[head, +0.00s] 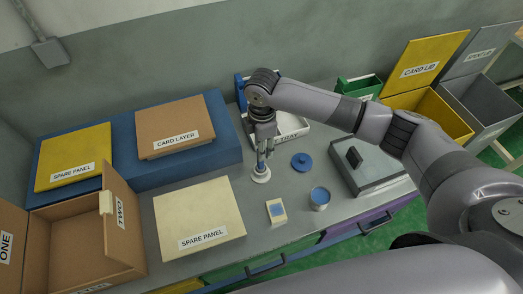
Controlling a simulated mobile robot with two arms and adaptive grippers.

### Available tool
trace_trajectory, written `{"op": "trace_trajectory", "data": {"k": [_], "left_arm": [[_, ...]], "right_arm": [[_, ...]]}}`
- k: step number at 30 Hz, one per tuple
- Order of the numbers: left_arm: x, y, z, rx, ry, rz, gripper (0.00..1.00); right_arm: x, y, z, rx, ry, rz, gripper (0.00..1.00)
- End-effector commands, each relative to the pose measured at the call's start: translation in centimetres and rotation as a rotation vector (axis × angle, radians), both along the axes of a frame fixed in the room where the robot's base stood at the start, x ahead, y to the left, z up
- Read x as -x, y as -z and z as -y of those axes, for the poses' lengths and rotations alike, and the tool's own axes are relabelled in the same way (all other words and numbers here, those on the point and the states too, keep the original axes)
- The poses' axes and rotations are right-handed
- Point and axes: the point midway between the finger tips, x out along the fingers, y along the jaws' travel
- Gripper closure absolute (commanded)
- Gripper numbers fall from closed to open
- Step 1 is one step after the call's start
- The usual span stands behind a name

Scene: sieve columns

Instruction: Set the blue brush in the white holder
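The white holder (261,178) is a small round-based piece standing on the grey bench near the middle of the head view. My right gripper (264,148) points down directly above it. Its fingers appear closed around the upper part of a slim upright blue piece, which looks like the blue brush (261,164). The brush's lower end is at the holder; whether it is inside the holder or just above it is too small to tell. The fingers hide the brush's upper part. My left gripper is not in view.
A blue knobbed disc (302,162), a blue-topped white cup (320,197) and a cream block with a blue patch (276,211) stand nearby. A white tray (294,127) lies behind, a grey box (374,172) right, a cream spare panel (198,217) left.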

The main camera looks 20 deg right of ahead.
Motion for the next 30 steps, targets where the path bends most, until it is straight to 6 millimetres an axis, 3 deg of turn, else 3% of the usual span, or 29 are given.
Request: {"op": "trace_trajectory", "data": {"k": [6,12,18,30], "left_arm": [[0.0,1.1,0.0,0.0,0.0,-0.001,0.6],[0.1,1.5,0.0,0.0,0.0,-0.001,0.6],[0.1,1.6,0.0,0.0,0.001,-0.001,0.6],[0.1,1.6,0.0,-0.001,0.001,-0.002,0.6]], "right_arm": [[-0.1,-4.8,0.0,-0.001,-0.001,0.006,0.64],[0.0,-8.0,0.0,-0.002,0.0,0.003,0.64],[0.0,-9.2,0.0,-0.001,0.0,0.001,0.64],[0.0,-9.3,0.0,-0.001,0.001,0.0,0.64]]}}
